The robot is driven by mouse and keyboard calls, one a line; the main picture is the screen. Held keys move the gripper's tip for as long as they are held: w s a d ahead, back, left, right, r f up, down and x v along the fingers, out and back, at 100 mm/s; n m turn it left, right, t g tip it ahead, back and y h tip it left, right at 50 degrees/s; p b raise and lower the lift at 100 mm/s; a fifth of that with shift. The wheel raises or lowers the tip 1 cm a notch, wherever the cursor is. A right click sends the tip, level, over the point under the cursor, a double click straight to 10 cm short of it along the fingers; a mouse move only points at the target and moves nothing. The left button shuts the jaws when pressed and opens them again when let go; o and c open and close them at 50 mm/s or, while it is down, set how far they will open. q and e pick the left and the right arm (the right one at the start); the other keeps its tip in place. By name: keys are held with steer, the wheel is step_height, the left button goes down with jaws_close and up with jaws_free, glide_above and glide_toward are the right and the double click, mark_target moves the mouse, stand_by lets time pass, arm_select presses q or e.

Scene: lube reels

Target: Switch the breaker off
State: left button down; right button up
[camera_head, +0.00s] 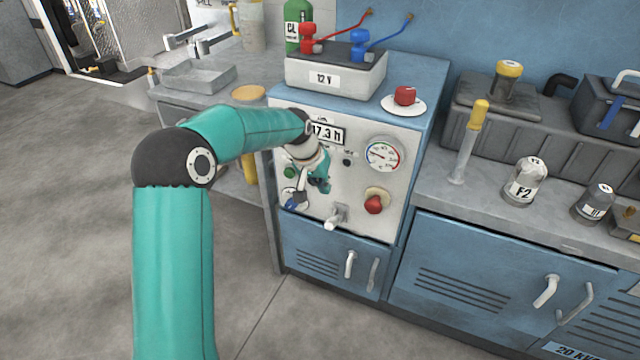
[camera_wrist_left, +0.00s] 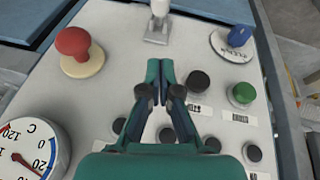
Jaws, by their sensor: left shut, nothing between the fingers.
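The grey-white panel (camera_head: 345,185) stands on a blue cabinet. A lever with a pale handle (camera_head: 331,223), which looks like the breaker, sits on a small metal plate low on the panel; it also shows at the top of the left wrist view (camera_wrist_left: 160,8). My left gripper (camera_head: 321,184) is shut and empty in front of the panel, above the lever. In the left wrist view its fingertips (camera_wrist_left: 160,68) point towards the lever, with a gap between. The arm hides part of the panel's upper left. My right gripper is not in view.
Near the lever are a red mushroom button (camera_head: 373,204), a blue knob (camera_wrist_left: 238,37) and a green button (camera_wrist_left: 242,93). A dial gauge (camera_head: 383,155) is at the right. Several black knobs lie around the fingers. A 12 V battery (camera_head: 335,75) stands on top.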

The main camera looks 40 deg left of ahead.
arm_select(q)
glide_above(334, 221)
steer(key=w+a, duration=0.1)
steer(key=a, duration=0.2)
step_height(334, 221, down, 6)
steer(key=shift+s+d+f+b, duration=0.1)
steer(key=shift+d+f+b, duration=0.1)
steer(key=shift+f+b, duration=0.25)
steer(key=shift+s+d+f+b, duration=0.1)
steer(key=shift+d+f+b, duration=0.15)
steer(key=shift+f, duration=0.2)
steer(key=shift+s+d+f, duration=0.15)
steer(key=shift+s+f, duration=0.1)
steer(key=shift+f, duration=0.35)
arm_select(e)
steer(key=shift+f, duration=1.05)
arm_select(q)
steer(key=shift+b, duration=0.3)
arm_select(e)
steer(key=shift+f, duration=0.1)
